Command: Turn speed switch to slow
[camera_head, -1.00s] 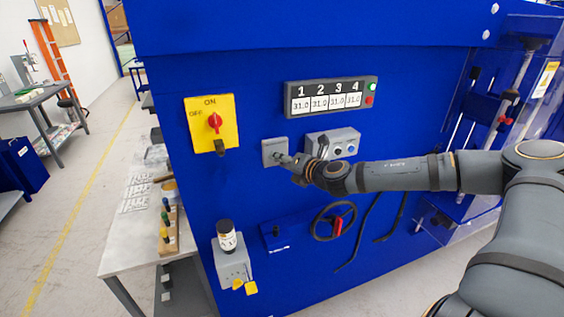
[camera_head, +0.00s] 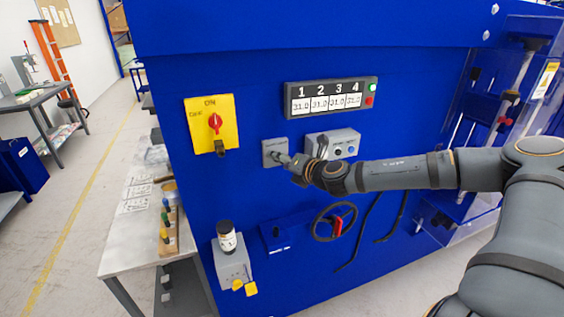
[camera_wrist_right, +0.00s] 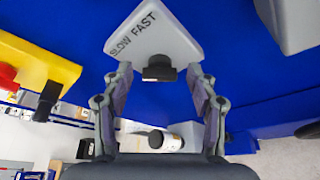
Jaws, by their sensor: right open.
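The speed switch is a grey box (camera_head: 276,151) on the blue machine front, below the number display. In the right wrist view its sloped grey plate (camera_wrist_right: 150,30) reads SLOW and FAST, with a black knob (camera_wrist_right: 159,70) at its lower edge. My right gripper (camera_head: 287,159) is at the box in the head view. In the right wrist view the gripper (camera_wrist_right: 158,78) is open, with one finger on each side of the black knob. A gap shows between each finger and the knob. My left gripper is not in view.
A yellow panel with a red ON/OFF switch (camera_head: 214,122) is left of the box. A grey button box (camera_head: 334,144) is close on its right. A black handwheel (camera_head: 334,222) and a grey box with a bottle (camera_head: 228,238) are below.

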